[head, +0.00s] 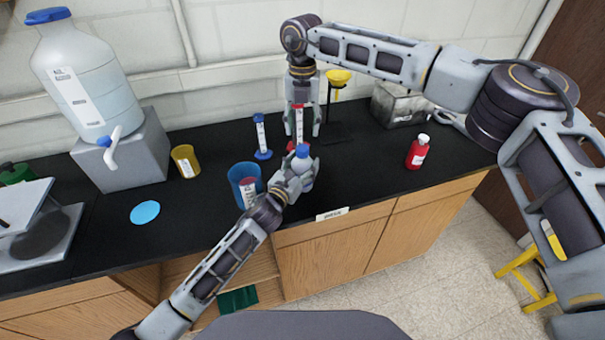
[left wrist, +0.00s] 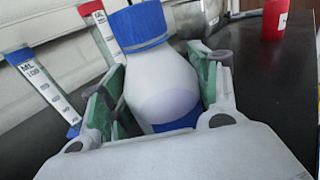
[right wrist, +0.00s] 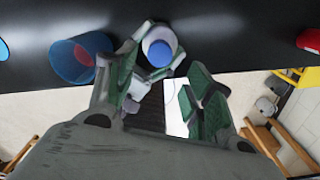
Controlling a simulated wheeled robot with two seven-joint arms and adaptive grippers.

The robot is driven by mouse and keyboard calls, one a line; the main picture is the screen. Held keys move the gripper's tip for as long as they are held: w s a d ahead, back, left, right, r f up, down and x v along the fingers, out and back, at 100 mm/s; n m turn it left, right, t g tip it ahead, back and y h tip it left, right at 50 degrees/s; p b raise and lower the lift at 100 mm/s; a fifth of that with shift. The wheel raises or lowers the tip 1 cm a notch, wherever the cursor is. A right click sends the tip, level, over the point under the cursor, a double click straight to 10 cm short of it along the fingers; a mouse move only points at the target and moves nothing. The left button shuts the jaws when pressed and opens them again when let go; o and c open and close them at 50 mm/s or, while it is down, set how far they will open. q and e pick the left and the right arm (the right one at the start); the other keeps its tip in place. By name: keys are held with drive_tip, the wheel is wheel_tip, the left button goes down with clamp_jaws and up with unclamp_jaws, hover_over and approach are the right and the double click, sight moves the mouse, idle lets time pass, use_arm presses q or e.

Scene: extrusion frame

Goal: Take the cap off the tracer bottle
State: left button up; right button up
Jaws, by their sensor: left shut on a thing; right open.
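A white bottle with a blue label band (left wrist: 165,85) is upright, or slightly tilted, in my left gripper (head: 297,175), whose jaws are shut around its body. Its blue cap (head: 302,150) is on its neck and also shows large in the left wrist view (left wrist: 138,26). My right gripper (head: 302,128) is open and empty, pointing down above and behind the bottle in the head view. In the right wrist view the blue cap (right wrist: 159,48) lies beyond the open fingers, apart from them. No writing on this bottle is readable.
A blue cup (head: 243,180) stands left of the bottle. A blue cylinder (head: 261,137) and a red cylinder (head: 299,122) stand behind it. A red bottle with a white cap (head: 417,154) stands to the right. The black bench (head: 360,165) is clear between them.

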sight(298, 151)
use_arm(q)
drive_tip(key=c, duration=0.9)
clamp_jaws()
use_arm(e)
drive_tip(key=shift+f, duration=0.1)
drive_tip(key=shift+s+f, duration=0.15)
drive_tip(key=shift+f, duration=0.15)
drive_tip(key=shift+s+a+f+g+y, duration=0.2)
drive_tip(key=shift+s+a+f, duration=0.1)
drive_tip(key=shift+f, duration=0.25)
drive_tip(key=shift+s+a+f+g+y, duration=0.1)
drive_tip(key=shift+s+a+f+g, duration=0.15)
drive_tip(key=shift+f, duration=0.25)
drive_tip(key=r+m, duration=0.1)
drive_tip(key=m, duration=0.1)
drive_tip(key=r+m, duration=0.1)
drive_tip(key=m, duration=0.1)
drive_tip(key=w+m, duration=0.1)
drive_tip(key=m, duration=0.2)
drive_tip(key=shift+a+r+t, duration=0.2)
drive_tip(key=shift+r+t, duration=0.15)
drive_tip(key=shift+r, duration=0.05)
drive_tip(key=m, duration=0.4)
drive_tip(key=d+m, duration=0.1)
drive_tip(key=shift+w+r+m, duration=0.1)
drive_tip(key=shift+w+m, duration=0.15)
drive_tip(key=shift+m, duration=0.15)
drive_tip(key=m, duration=0.5)
drive_tip(key=shift+d, duration=0.25)
drive_tip(key=shift+f, duration=0.2)
